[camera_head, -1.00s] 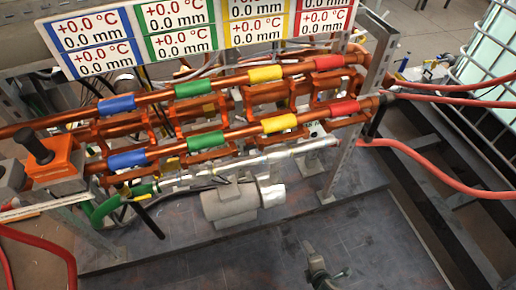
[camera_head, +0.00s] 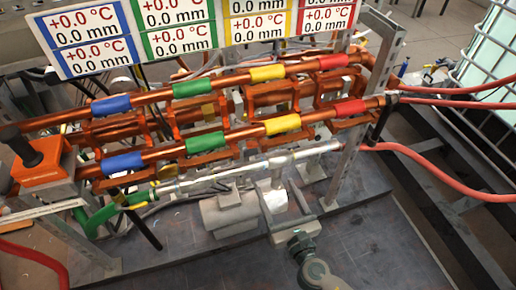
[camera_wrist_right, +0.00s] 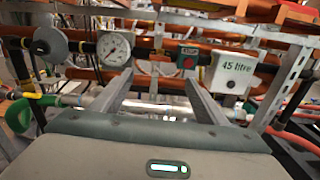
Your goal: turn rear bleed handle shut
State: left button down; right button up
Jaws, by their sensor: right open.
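I cannot tell for sure which part is the rear bleed handle. A green lever handle (camera_head: 95,218) sits at the lower left of the copper pipework; it also shows at the left edge in the wrist view (camera_wrist_right: 18,116). A black lever (camera_head: 145,231) hangs beside it. My right gripper (camera_head: 284,204) is in front of the silver pipe, right of the grey cylinder (camera_head: 228,215). In the wrist view its two fingers (camera_wrist_right: 158,82) are spread and point at the pipework, with nothing clearly between them. My left gripper is not in view.
Copper pipes with coloured bands (camera_head: 205,140) cross the scene below a display panel (camera_head: 180,28). A metal post (camera_head: 352,150) and red hoses (camera_head: 440,175) are on the right. The grey floor plate is mostly clear.

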jog(key=p, duration=0.1)
send_near(257, 146)
jog(key=w, duration=0.3)
jog(key=x, duration=0.2)
jog(key=a+x, duration=0.1)
jog(key=x, duration=0.2)
jog(key=shift+s+d, duration=0.1)
jog(key=shift+s, duration=0.05)
jog(key=shift+w, duration=0.55)
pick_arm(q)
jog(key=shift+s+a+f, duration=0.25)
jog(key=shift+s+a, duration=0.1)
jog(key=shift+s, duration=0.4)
pick_arm(e)
jog(key=c, duration=1)
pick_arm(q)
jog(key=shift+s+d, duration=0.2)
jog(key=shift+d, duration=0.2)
pick_arm(e)
jog(key=shift+c, duration=0.3)
